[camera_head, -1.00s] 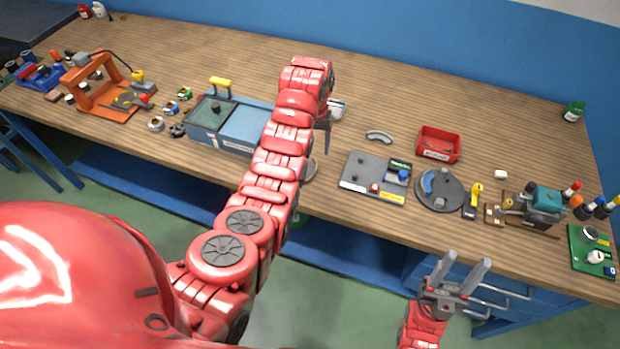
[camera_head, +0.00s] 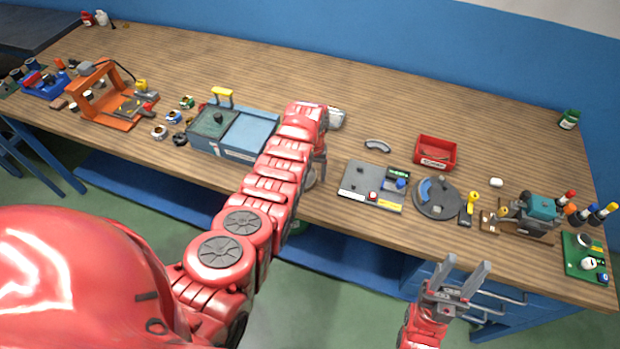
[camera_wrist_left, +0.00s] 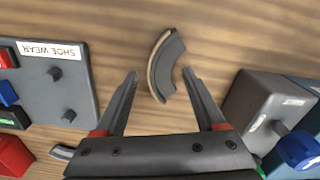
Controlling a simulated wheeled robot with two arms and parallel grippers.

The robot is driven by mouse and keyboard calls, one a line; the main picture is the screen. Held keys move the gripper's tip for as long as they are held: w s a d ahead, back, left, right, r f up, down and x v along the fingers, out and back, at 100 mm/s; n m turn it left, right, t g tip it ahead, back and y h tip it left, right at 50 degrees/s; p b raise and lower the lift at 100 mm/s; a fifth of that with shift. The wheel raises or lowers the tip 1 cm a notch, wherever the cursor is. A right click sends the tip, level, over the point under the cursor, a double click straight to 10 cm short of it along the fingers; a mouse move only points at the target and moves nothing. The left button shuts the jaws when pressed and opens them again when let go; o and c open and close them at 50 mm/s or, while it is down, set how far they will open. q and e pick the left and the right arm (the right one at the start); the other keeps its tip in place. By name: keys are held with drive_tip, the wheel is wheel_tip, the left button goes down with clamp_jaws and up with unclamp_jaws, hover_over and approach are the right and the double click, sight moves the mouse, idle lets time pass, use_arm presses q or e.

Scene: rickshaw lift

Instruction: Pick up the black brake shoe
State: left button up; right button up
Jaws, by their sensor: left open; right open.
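My left gripper (camera_head: 320,165) is open and empty, pointing down at the bench there. My right gripper (camera_head: 456,280) is open and empty in front of the bench edge. A lighter grey curved shoe (camera_head: 377,146) lies further back.
A grey SHOE WEAR plate (camera_head: 355,180) with pegs and coloured blocks lies right of the dark shoe. A blue-grey box (camera_head: 250,135) stands to the left. A red tray (camera_head: 436,140) and round plate (camera_head: 437,208) are further right.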

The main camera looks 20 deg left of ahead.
use_arm(q)
clamp_jaws()
idle(0.4)
idle(0.4)
